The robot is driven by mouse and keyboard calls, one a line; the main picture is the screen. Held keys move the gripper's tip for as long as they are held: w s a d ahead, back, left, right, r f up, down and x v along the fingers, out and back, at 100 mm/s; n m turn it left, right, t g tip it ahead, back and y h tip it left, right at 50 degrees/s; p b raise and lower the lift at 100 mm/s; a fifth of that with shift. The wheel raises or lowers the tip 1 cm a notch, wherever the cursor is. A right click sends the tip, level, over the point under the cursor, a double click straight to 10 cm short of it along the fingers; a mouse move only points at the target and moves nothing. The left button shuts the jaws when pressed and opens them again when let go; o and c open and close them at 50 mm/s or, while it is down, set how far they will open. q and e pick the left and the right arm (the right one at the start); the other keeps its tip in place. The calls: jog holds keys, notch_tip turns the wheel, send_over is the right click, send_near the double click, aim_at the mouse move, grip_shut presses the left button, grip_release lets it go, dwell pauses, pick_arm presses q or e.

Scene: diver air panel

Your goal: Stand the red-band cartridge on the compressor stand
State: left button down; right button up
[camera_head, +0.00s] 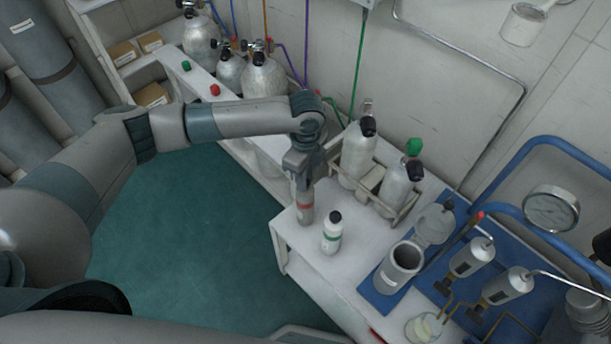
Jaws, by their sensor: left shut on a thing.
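My left gripper (303,178) points down over the near left corner of the white bench and is shut on the red-band cartridge (306,212). The cartridge is a pale cylinder with a red band, held about upright. Its top is hidden in the jaws, and I cannot tell whether its base touches the bench. A white cartridge with a green band and black cap (332,234) stands just right of it. An open grey canister (402,266) with a raised lid stands on a blue mat further right. I cannot pick out the compressor stand for certain. My right gripper is out of view.
Two pale gas cylinders stand in a rack (404,214) behind the cartridges. Blue pipes, a pressure gauge (551,209), two grey filter bodies (470,258) and a small dish (423,328) crowd the right. The bench top (335,275) in front of the green-band cartridge is clear.

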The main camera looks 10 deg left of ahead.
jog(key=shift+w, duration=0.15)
pick_arm(q)
jog(key=c, duration=1.5)
grip_release()
jog(key=shift+f, duration=0.1)
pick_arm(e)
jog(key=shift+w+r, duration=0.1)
pick_arm(q)
jog(key=shift+r, duration=0.7)
notch_tip(320, 180, up, 11)
jog(key=shift+f+b, duration=0.1)
jog(key=shift+b, duration=0.9)
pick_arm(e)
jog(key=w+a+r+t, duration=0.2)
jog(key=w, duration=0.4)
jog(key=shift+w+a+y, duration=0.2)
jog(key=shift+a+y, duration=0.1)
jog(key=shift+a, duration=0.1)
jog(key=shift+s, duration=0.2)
